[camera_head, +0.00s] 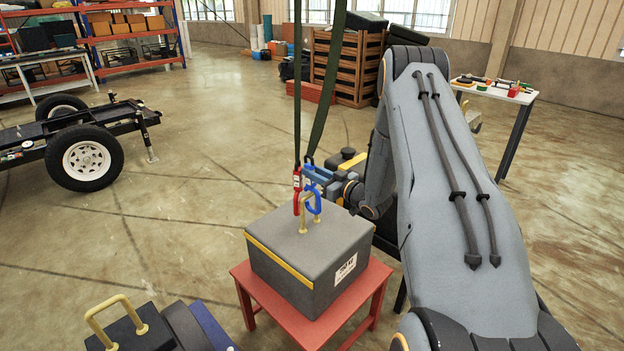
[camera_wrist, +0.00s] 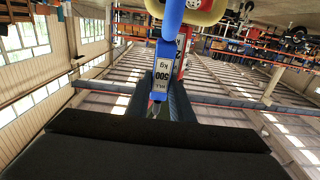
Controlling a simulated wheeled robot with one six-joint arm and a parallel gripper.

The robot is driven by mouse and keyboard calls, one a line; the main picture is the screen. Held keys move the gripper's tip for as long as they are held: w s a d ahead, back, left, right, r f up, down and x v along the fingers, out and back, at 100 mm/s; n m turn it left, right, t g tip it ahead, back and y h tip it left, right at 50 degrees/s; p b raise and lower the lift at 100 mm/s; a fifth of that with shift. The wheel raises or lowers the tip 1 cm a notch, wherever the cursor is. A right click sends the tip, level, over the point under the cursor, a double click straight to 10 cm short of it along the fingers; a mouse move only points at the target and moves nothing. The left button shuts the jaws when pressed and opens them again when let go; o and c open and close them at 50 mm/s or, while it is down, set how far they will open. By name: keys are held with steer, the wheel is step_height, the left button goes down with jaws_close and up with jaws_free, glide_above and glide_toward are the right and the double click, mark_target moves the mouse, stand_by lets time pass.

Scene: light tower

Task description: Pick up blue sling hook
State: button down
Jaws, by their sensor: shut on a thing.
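The blue sling hook (camera_head: 314,204) hangs at the end of a dark green strap (camera_head: 327,90), over the dark box (camera_head: 300,255). My gripper (camera_head: 317,174) comes in from the right and is shut on the hook's upper part. In the wrist view the blue hook (camera_wrist: 163,62), with a white "500 kg" label, stands between my fingers (camera_wrist: 160,106). Its curved end overlaps the box's yellow handle (camera_wrist: 195,10); I cannot tell whether it is hooked around it. A red hook (camera_head: 297,190) hangs just left of the blue one, close to the same handle (camera_head: 304,214).
The box sits on a red stool (camera_head: 263,300). Another yellow-handled dark block (camera_head: 118,325) is at the lower left. A trailer (camera_head: 75,140) stands on the left, a tool table (camera_head: 500,94) at the back right.

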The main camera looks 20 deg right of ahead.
steer(key=s+d+r+b, duration=0.1)
steer(key=s+d+r, duration=0.1)
steer(key=s+r, duration=0.2)
steer(key=s+d+r+b, duration=0.2)
steer(key=s+d+r, duration=0.1)
steer(key=s, duration=0.5)
steer(key=shift+s+d+r, duration=0.15)
steer(key=shift+s+r, duration=0.15)
steer(key=shift+r, duration=0.1)
